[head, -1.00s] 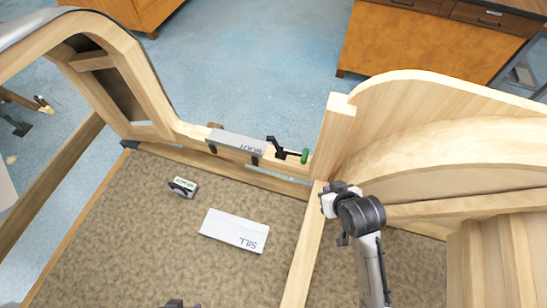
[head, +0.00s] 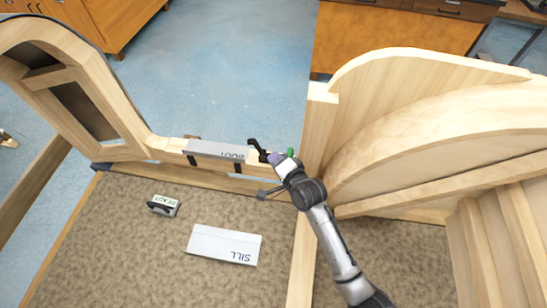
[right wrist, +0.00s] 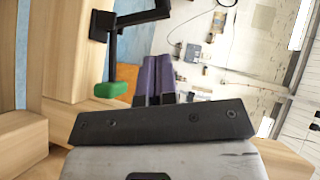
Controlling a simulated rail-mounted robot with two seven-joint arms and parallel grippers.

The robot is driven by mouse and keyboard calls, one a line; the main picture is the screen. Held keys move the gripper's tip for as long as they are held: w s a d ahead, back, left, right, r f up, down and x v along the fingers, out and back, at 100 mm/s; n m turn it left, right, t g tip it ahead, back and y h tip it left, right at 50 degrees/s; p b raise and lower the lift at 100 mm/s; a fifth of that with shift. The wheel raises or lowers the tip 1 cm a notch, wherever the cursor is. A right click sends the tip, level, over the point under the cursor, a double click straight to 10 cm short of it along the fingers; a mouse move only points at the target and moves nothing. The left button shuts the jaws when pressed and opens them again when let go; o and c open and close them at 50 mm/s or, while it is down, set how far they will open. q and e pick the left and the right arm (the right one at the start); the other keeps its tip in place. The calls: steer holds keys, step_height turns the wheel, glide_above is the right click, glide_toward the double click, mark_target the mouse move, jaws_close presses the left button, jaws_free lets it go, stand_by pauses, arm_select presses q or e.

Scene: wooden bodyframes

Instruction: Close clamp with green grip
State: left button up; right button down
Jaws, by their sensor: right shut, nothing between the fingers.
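The clamp (head: 256,148) is a black toggle on the wooden sill rail, with a green grip (head: 290,152) at its right end. My right gripper (head: 277,158) is at the clamp, its purple fingers close to the green grip and partly covering the clamp. In the right wrist view the purple fingers (right wrist: 159,76) are together and empty. The green grip (right wrist: 111,89) hangs from the black clamp arm (right wrist: 125,22) to the left of the fingers, apart from them in that picture. My left gripper is out of view.
A wooden post (head: 319,125) stands just right of my gripper. A white SILL board (head: 223,244) and a small READY block (head: 163,205) lie on the brown carpet.

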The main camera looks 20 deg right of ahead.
steer(key=b+x, duration=0.2)
steer(key=x, duration=0.6)
